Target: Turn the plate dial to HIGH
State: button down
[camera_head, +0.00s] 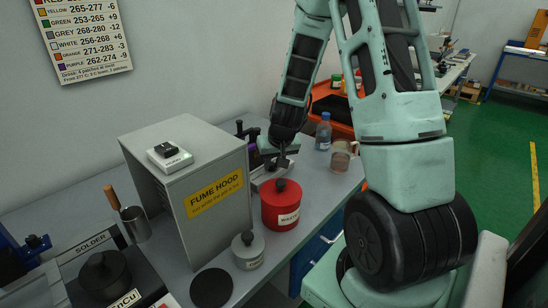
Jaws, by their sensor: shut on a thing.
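My gripper (282,161) is pointed down behind the red lidded pot, at a low pale grey unit (262,178) on the bench. This unit looks like the plate, and part of it is hidden by the pot and the fume hood. The fingers are shut on a small part at the unit, which appears to be its dial. The dial itself is hidden between the fingers, so its setting and any HIGH mark cannot be read.
The red pot (282,208) stands close in front of my gripper. The grey fume hood (215,215) is to the left, with a grey lidded jar (247,251) in front. A blue bottle (323,131) and a mug (342,156) stand to the right. An orange tray lies behind.

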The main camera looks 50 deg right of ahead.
jog(key=m+p, duration=0.2)
jog(key=m+g+h+p, duration=0.1)
jog(key=m+p, duration=0.1)
jog(key=p, duration=0.1)
jog(key=m+h+p, duration=0.1)
jog(key=m+p, duration=0.1)
jog(key=p, duration=0.1)
jog(key=shift+w+a+r, duration=0.15)
jog(key=shift+a+r, duration=0.15)
jog(key=shift+r, duration=0.1)
jog(key=m+p, duration=0.1)
jog(key=p, duration=0.1)
jog(key=m+g+p, duration=0.1)
jog(key=m+p, duration=0.1)
jog(key=shift+w+g+h+p, duration=0.15)
jog(key=shift+g+h+p, duration=0.15)
jog(key=shift+p, duration=0.1)
jog(key=m+p, duration=0.2)
jog(key=shift+f+g+p, duration=0.3)
jog(key=shift+p, duration=0.1)
jog(key=shift+f, duration=0.1)
jog(key=c, duration=1.5)
grip_release()
jog(key=p+v, duration=0.1)
jog(key=v, duration=0.6)
jog(key=shift+a, duration=0.2)
